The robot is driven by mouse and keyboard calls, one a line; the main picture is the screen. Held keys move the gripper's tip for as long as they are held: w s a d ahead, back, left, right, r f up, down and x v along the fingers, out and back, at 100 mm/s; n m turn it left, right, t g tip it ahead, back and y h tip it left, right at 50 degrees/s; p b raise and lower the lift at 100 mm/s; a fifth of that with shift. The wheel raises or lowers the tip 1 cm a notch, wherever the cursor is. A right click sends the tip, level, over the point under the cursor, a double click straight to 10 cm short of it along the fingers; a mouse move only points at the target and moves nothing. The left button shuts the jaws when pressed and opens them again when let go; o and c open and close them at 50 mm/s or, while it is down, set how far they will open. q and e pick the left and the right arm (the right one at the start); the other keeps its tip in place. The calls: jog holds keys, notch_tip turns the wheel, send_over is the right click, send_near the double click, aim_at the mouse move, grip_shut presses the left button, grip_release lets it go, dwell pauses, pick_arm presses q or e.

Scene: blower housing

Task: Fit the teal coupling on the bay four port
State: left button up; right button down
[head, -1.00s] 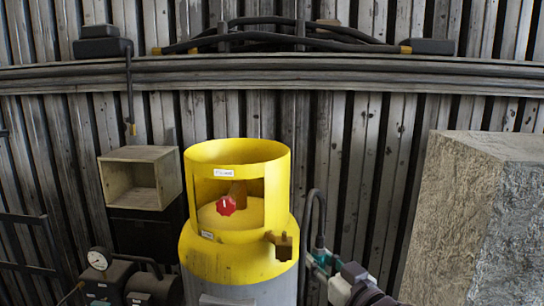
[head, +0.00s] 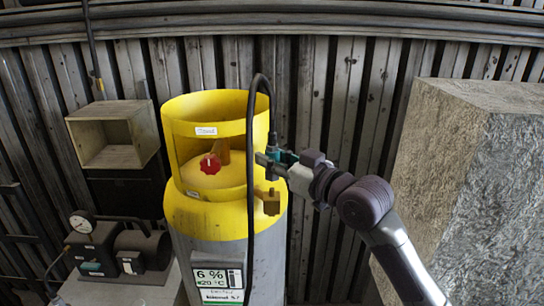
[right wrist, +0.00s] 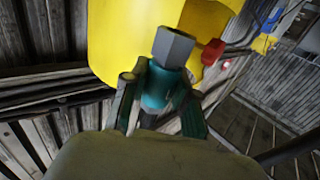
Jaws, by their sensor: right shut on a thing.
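My right gripper (head: 268,157) is shut on the teal coupling (right wrist: 155,88), which has a grey hex end (right wrist: 173,47). In the head view the coupling (head: 274,143) is small and partly hidden by the fingers. A black hose (head: 250,180) loops up from it and hangs down in front of the yellow-topped cylinder (head: 183,217). A brass fitting (head: 268,201) sticks out of the cylinder's shoulder, just below my right gripper and apart from it. I cannot tell whether this is the bay four port. My left gripper is not in view.
A red knob (head: 210,164) sits inside the yellow collar. An open wooden box (head: 86,146) and a pump with a gauge (head: 82,223) stand at the left. A large stone block (head: 490,190) fills the right side. A ribbed wall stands behind.

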aim_at(273, 189)
jog(key=shift+a+f+b, duration=0.1)
jog(key=shift+f+b, duration=0.3)
jog(key=shift+f, duration=0.35)
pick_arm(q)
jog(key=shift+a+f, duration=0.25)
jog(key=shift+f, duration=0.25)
pick_arm(e)
jog(key=shift+r, duration=0.15)
pick_arm(q)
jog(key=shift+p, duration=0.3)
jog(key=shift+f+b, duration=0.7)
jog(key=shift+b, duration=0.05)
pick_arm(e)
jog(key=shift+f, duration=1.55)
jog(key=c, duration=0.8)
grip_release()
jog(key=shift+f, duration=0.1)
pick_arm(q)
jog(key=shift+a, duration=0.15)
pick_arm(e)
jog(key=shift+s, duration=0.1)
jog(key=v, duration=1.2)
